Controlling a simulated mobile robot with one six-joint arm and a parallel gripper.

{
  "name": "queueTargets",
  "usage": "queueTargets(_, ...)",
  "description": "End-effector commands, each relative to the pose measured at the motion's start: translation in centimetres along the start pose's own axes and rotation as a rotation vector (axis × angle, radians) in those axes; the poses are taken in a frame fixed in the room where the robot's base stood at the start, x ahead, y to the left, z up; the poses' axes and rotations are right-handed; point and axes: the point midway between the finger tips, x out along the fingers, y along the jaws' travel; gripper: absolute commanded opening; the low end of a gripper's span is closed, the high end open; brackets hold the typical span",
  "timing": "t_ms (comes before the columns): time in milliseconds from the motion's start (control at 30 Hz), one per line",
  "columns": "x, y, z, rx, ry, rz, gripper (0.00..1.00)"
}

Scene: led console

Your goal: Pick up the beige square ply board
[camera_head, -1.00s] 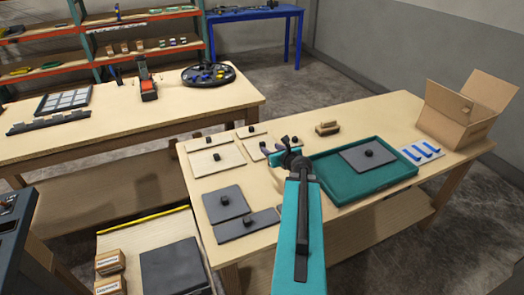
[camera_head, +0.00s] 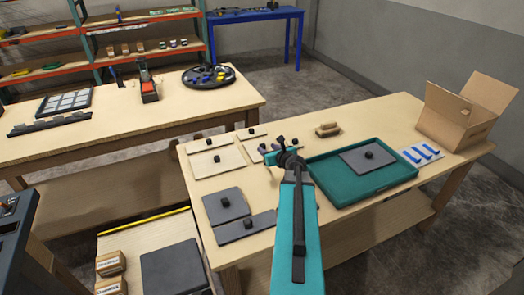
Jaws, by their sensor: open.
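The beige square ply board (camera_head: 224,165) lies flat on the near table, toward its left side, with a black knob on top. My gripper (camera_head: 273,150) is above the table to the right of this board, apart from it. Its jaws are open, with nothing seen between them. My teal arm reaches up to it from the bottom of the picture. Another beige board lies beside my gripper and is partly hidden by it.
Narrow beige boards (camera_head: 200,146) lie behind the square one. Grey boards (camera_head: 223,212) lie in front. A teal tray (camera_head: 335,198) holding a grey board (camera_head: 360,163), a brown block (camera_head: 327,130), a blue-marked card (camera_head: 421,155) and an open carton (camera_head: 455,121) are to the right.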

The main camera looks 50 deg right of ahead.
Motion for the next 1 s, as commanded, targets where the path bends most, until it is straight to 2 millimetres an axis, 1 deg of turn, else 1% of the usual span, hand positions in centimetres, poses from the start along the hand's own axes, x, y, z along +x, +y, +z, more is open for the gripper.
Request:
queueTargets(400, 3.5, -0.1, 0.2, 0.0, 0.001, 0.001, 0.41)
queueTargets(533, 4.3, -0.1, 0.1, 0.001, 0.0, 0.0, 0.41)
queueTargets(700, 4.8, -0.1, 0.1, -0.001, 0.0, 0.0, 0.41)
queueTargets(1000, 4.8, -0.1, 0.1, -0.001, 0.0, 0.0, 0.41)
